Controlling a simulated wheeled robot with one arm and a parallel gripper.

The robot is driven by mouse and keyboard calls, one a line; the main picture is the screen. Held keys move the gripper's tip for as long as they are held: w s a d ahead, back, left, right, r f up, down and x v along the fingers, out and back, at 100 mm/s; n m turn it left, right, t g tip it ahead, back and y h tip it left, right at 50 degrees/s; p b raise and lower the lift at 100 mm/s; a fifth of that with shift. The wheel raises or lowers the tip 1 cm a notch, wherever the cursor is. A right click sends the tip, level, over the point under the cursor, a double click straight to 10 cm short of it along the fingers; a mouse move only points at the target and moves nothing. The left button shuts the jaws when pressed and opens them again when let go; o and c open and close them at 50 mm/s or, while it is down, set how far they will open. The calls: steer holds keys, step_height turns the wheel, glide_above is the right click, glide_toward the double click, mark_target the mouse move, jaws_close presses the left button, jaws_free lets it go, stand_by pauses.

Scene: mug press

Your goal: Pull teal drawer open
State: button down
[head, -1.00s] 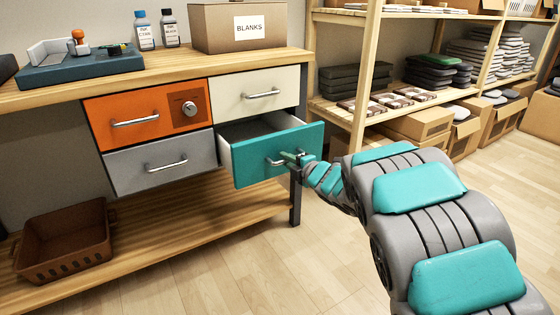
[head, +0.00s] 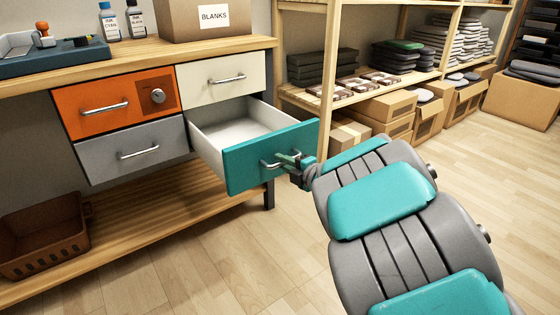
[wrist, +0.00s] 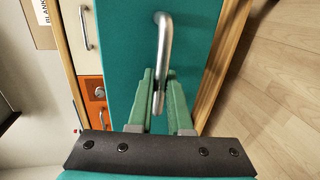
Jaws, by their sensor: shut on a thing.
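The teal drawer (head: 250,163) stands well out from the bench unit at the lower right, and its pale, empty-looking interior (head: 236,132) shows. Its silver bar handle (head: 270,165) is on the front face; the handle also shows in the wrist view (wrist: 163,45). My gripper (head: 292,160) is at the right end of the handle, in front of the drawer face. In the wrist view, the green fingers of my gripper (wrist: 160,98) are closed around the lower part of the handle.
An orange drawer (head: 80,107), a grey drawer (head: 110,155) and a cream drawer (head: 205,88) are shut. A brown basket (head: 40,240) sits on the lower shelf. A wooden rack (head: 327,95) with cartons stands behind. The floor (head: 240,270) in front is clear.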

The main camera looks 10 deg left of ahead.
steer(key=c, duration=0.8)
jaws_free()
steer(key=shift+c, duration=0.2)
steer(key=shift+s+d, duration=0.1)
steer(key=v, duration=0.7)
steer(key=shift+s+d+p, duration=0.15)
steer(key=shift+d+p, duration=0.05)
steer(key=shift+p, duration=0.2)
